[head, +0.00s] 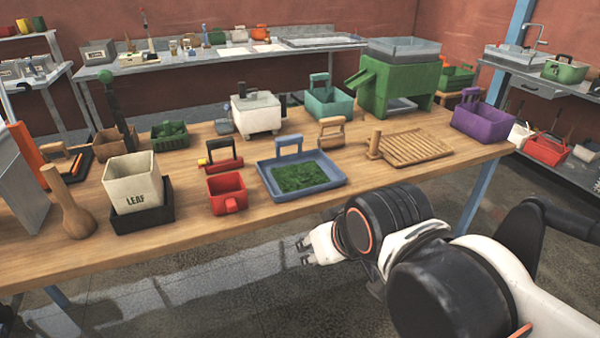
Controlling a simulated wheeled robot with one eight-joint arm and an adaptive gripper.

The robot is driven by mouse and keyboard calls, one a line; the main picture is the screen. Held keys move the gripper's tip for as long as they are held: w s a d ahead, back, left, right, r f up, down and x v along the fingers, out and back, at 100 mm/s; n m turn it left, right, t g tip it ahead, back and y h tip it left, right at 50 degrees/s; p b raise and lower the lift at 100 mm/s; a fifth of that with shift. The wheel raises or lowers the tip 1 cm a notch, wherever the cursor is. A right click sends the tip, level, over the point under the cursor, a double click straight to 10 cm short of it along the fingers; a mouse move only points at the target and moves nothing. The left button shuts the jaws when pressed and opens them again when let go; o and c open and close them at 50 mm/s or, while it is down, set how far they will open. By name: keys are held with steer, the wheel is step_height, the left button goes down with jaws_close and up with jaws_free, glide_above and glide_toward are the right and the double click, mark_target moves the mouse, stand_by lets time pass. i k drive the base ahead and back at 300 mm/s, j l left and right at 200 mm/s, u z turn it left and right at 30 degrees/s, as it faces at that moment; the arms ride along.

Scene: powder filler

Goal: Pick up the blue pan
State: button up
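The blue pan (332,184) rests on the wooden table near its front edge, in the middle of the head view. It is a shallow rectangular tray with an upright blue handle at its back side, and chopped green leaves (300,178) lie in it. My gripper (302,252) is below and in front of the pan, off the table's front edge and apart from the pan. Its two fingertips point left with a gap between them, and nothing shows between them.
A small red bin (227,191) stands just left of the pan, and a slatted wooden board (415,147) lies to its right. A wooden-handled block (332,133) and a teal bin (327,103) stand behind. A purple bin (482,124) is at the right end.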

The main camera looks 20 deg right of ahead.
mark_target(300, 174)
steer(key=i+j, duration=0.1)
steer(key=i, duration=0.5)
steer(key=i+j+z, duration=0.1)
steer(key=i, duration=0.55)
